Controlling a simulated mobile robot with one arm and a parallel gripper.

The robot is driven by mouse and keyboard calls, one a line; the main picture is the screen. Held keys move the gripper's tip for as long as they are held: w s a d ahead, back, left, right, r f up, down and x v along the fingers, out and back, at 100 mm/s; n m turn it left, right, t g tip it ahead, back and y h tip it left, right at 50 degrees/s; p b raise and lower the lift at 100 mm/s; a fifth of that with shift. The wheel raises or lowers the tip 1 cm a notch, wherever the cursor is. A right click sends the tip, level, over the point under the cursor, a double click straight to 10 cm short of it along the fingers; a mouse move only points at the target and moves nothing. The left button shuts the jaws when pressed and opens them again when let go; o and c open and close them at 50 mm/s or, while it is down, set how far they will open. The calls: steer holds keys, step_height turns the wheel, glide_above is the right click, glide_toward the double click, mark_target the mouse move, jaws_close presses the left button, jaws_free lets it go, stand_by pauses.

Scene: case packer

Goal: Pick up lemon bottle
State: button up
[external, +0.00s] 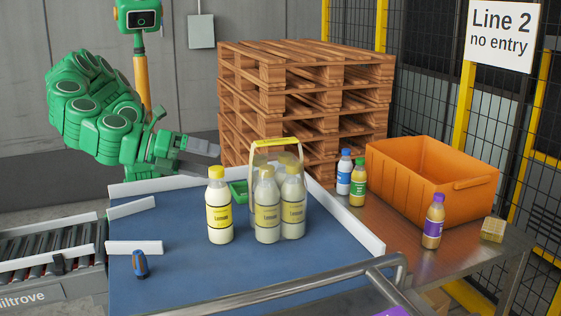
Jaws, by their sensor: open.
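A lemon bottle (219,207) with a yellow cap and yellow label stands upright and alone on the blue table surface (180,275). To its right, more yellow-capped lemon bottles (267,210) stand together in a carrier with a yellow handle (277,143). The rear bottles there are partly hidden. My gripper (208,161) is open and appears empty. In the picture it is above and slightly left of the lone bottle and apart from it; the depth between them is hard to judge.
A small green tray (238,191) lies behind the bottles. White rails (135,247) edge the blue surface, and a blue-orange object (140,264) stands front left. A metal rail (280,295) crosses the front. Pallets (305,95) are behind.

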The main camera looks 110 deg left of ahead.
mark_target(218, 197)
steer(key=s+d+f+m+t+y, duration=0.15)
steer(key=d+f+m+y, duration=0.25)
steer(key=d+f+m, duration=0.4)
steer(key=shift+m, duration=0.6)
steer(key=shift+d+r+x, duration=0.1)
steer(key=shift+r+x, duration=0.1)
steer(key=shift+x, duration=1.25)
steer(key=shift+d+r+x, duration=0.1)
steer(key=shift+r+x, duration=0.1)
steer(key=shift+x, duration=1.25)
steer(key=shift+r+x, duration=0.2)
steer(key=shift+x, duration=1.25)
steer(key=shift+w, duration=0.2)
steer(key=shift+c, duration=0.5)
steer(key=c, duration=1.2)
steer(key=shift+o, duration=0.2)
steer(key=shift+r, duration=0.1)
